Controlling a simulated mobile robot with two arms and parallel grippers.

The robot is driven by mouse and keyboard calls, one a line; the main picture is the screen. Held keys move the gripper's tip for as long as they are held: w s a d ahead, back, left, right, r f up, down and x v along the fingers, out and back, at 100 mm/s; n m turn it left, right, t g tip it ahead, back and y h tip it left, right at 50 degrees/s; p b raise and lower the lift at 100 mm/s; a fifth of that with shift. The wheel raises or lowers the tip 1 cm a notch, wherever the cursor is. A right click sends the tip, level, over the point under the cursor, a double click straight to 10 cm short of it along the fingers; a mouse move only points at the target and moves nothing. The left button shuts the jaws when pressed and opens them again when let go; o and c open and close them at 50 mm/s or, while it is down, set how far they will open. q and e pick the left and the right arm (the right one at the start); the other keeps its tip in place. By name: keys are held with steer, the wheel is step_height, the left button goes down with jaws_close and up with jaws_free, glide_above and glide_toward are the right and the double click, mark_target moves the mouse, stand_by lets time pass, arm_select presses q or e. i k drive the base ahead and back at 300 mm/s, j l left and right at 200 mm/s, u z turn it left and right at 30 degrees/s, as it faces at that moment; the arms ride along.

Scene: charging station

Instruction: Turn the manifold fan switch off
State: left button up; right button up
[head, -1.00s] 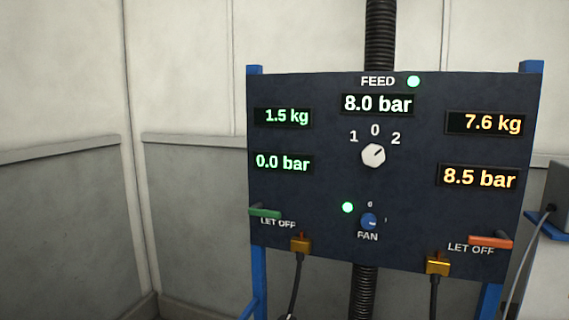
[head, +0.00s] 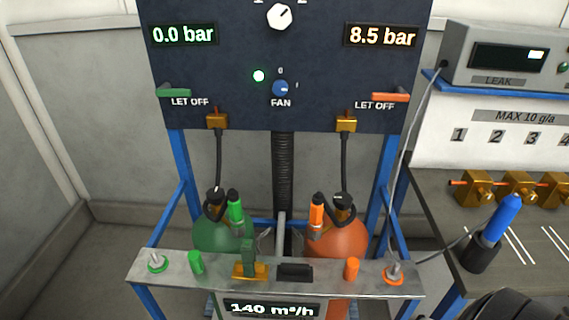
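The fan switch (head: 281,88) is a small blue knob marked FAN on the dark panel (head: 225,108). Its pale pointer mark points right, toward the "I" mark; the "0" mark is above it. A lit green-white lamp (head: 259,76) glows to the left of the knob. A display (head: 270,309) on the stand below reads 140 m³/h. Neither of my grippers can be made out in the view, and nothing touches the knob.
Green (head: 174,92) and orange (head: 390,97) let-off levers flank the knob. Below stand green (head: 212,237) and orange (head: 340,240) cylinders behind a metal shelf (head: 325,262). A bench (head: 430,200) with brass fittings and a leak meter (head: 505,55) are at right.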

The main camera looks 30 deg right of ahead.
mark_target(280, 88)
steer(key=i+j+z, duration=0.2)
steer(key=j+z, duration=0.15)
steer(key=i+j+z, duration=0.15)
steer(key=j+z, duration=0.2)
